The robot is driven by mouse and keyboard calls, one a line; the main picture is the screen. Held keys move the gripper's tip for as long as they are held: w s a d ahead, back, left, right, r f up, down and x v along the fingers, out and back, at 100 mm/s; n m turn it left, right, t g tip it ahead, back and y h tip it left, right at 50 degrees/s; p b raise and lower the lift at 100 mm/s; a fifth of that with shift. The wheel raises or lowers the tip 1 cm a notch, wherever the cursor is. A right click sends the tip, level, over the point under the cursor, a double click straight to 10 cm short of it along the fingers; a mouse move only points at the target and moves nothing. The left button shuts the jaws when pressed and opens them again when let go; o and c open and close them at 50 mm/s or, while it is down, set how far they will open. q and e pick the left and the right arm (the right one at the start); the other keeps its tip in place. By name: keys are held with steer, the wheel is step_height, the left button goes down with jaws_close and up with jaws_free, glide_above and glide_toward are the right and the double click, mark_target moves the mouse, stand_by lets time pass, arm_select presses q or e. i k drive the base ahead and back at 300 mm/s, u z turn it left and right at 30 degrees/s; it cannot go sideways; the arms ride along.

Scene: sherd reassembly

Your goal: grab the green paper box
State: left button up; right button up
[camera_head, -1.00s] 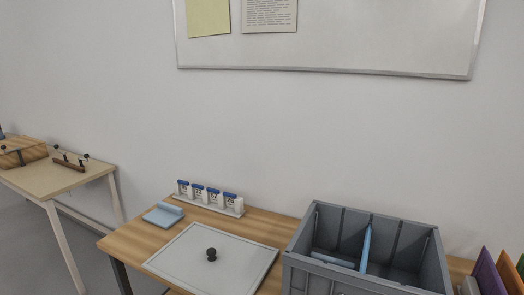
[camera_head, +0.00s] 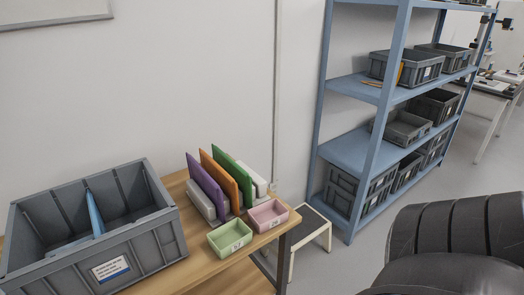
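A small open light green box (camera_head: 231,238) sits on the wooden table near its front right corner, with a small label on its front wall. It looks empty. A similar pink box (camera_head: 268,215) stands just behind it to the right. Neither of my grippers is in view.
A large grey divided crate (camera_head: 163,230) stands left of the green box. Purple (camera_head: 207,187), orange (camera_head: 219,178) and green (camera_head: 232,172) upright panels stand behind it. A step stool (camera_head: 313,226), blue shelving (camera_head: 345,150) with grey bins and a black padded chair (camera_head: 455,240) are to the right.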

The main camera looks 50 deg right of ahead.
mark_target(225, 240)
steer(key=z, duration=1.4)
steer(key=k, duration=0.65)
steer(key=u, duration=0.8)
steer(key=i, duration=1)
